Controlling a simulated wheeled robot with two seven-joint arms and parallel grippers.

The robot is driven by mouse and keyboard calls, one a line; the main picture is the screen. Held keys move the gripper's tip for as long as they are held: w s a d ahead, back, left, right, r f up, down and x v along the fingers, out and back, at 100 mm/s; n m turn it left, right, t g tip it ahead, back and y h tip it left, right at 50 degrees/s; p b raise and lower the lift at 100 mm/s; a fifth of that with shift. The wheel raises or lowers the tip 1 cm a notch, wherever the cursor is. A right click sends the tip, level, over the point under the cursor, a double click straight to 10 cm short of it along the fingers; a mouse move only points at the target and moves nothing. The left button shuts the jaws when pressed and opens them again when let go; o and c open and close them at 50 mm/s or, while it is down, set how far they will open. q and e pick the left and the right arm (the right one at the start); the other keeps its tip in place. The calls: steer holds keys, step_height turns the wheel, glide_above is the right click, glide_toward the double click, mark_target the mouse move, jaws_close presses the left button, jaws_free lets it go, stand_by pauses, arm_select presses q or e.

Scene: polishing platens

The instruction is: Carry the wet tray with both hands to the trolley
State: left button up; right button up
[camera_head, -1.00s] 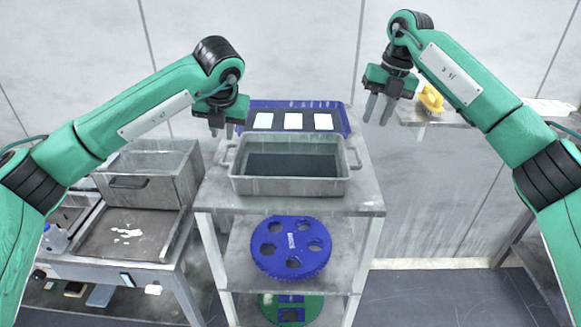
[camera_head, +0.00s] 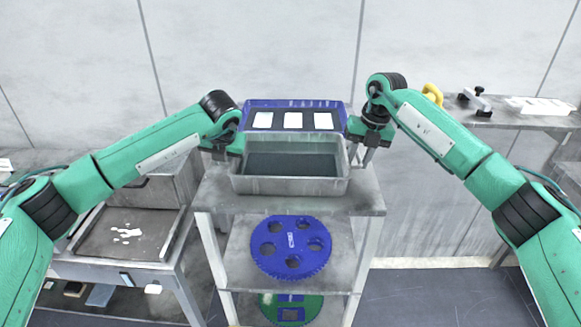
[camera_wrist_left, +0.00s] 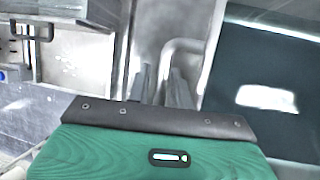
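The wet tray is a grey metal tray (camera_head: 290,186) with dark liquid in it, standing level on the top of a grey shelved stand (camera_head: 362,199). My left gripper (camera_head: 226,160) is at the tray's left end, its fingers mostly hidden in the head view. The left wrist view shows its two fingers (camera_wrist_left: 162,88) apart, with the tray's left handle (camera_wrist_left: 180,46) at the gap between them. My right gripper (camera_head: 362,157) points down at the tray's right end, its fingers apart near the right handle, which they mostly hide. I cannot tell whether it touches.
A blue tray (camera_head: 246,116) with white squares on dark pads stands just behind. A blue holed disc (camera_head: 291,240) lies on the shelf below. A metal bench (camera_head: 100,240) is at left. A wall shelf (camera_head: 490,118) with a yellow item (camera_head: 433,94) is at right.

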arm_select(q)
jaws_close()
arm_select(e)
jaws_close()
steer(key=shift+w, duration=0.1)
stand_by(1.0)
